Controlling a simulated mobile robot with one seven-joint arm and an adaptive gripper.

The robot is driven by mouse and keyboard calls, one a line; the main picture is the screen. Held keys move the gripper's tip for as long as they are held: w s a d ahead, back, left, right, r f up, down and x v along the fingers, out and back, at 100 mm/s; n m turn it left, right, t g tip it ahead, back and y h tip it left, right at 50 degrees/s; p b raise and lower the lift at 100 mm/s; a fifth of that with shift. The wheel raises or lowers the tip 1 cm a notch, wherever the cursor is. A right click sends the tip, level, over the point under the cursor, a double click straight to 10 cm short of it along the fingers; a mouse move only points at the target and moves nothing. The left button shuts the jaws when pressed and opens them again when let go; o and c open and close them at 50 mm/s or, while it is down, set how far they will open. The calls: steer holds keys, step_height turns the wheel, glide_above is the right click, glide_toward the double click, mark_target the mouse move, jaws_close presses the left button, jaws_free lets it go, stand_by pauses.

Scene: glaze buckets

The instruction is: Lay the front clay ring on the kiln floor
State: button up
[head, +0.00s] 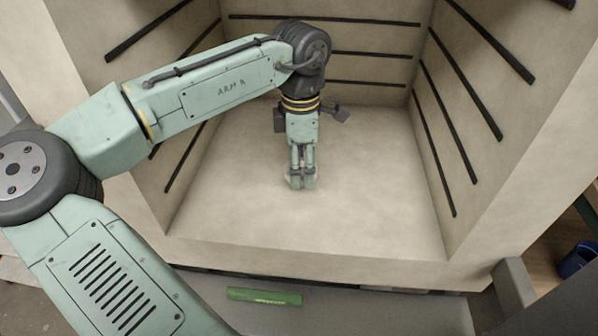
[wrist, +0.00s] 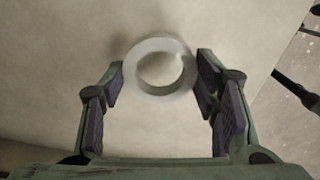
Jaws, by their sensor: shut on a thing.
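The pale grey clay ring (wrist: 160,91) sits between the two finger pads of my gripper (wrist: 162,76) in the wrist view. My gripper is shut on its outer sides, and the floor shows through the hole. In the head view my gripper (head: 302,184) points straight down inside the kiln, low over the middle of the pale kiln floor (head: 370,215). The fingers mostly hide the ring there. I cannot tell whether the ring touches the floor.
Dark rods line the kiln's back wall (head: 365,40) and side walls. The kiln's front edge (head: 320,254) lies nearer to me. A green block (head: 264,296) lies on the grey surface in front. A blue container (head: 577,260) stands at the far right. The kiln floor around my gripper is clear.

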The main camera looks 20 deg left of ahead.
steer(key=shift+s+a+f, duration=0.1)
steer(key=shift+f, duration=1.55)
steer(key=shift+f, duration=0.15)
steer(key=o, duration=1.2)
steer(key=shift+c, duration=0.2)
step_height(320, 180, up, 12)
